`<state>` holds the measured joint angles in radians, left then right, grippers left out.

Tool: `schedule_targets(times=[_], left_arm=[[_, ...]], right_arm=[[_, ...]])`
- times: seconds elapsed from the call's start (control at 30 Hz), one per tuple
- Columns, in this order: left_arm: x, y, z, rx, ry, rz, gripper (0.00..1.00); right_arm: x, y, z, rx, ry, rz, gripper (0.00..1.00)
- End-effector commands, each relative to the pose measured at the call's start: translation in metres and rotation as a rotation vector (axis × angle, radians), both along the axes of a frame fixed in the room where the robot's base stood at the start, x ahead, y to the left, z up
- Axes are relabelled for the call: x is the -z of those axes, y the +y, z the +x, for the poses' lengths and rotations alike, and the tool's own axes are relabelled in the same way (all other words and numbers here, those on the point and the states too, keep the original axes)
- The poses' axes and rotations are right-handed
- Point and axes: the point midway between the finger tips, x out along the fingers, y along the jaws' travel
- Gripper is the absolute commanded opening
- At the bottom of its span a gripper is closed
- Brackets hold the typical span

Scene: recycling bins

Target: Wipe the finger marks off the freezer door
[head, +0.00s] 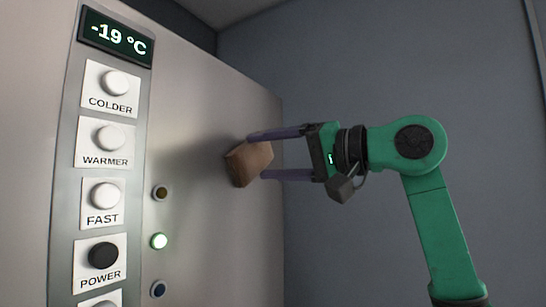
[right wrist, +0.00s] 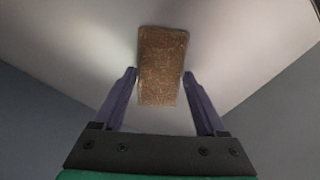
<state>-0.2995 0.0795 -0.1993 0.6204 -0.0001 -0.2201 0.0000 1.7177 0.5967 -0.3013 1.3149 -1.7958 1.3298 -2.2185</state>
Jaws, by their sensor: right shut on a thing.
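The freezer door (head: 215,90) is a pale metallic panel filling the left and middle of the head view. My right gripper (head: 257,157) is shut on a brown sponge-like block (head: 240,168), with a purple finger on either side of it. The block's front end is at or very close to the door; I cannot tell if it touches. In the right wrist view the block (right wrist: 162,60) stands out beyond the fingertips, towards the pale door surface (right wrist: 90,40). A soft dark patch shows on the door left of the block; I cannot make out finger marks. My left gripper is not in view.
A control strip with a -19 °C display (head: 117,38) and several buttons, such as the black POWER button (head: 103,255), runs down the left. The grey wall (head: 400,60) behind my right arm is bare.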

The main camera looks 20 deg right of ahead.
Motion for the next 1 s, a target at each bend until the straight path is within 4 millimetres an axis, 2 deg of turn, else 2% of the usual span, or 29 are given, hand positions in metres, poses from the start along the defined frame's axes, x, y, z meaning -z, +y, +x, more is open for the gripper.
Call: schedule_targets(times=[0.13, 0.37, 0.63, 1.0], left_arm=[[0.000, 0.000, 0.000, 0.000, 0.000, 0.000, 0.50], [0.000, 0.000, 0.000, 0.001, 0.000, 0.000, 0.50], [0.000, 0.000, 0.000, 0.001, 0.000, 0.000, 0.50], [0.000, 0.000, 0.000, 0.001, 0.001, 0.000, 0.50]], right_arm=[[0.000, 0.014, -0.011, -0.001, -0.002, -0.002, 0.12], [0.000, 0.023, -0.018, -0.003, -0.002, -0.001, 0.12], [0.000, 0.045, -0.037, -0.002, -0.002, -0.003, 0.12], [0.000, 0.047, -0.041, -0.002, 0.000, -0.001, 0.12]])
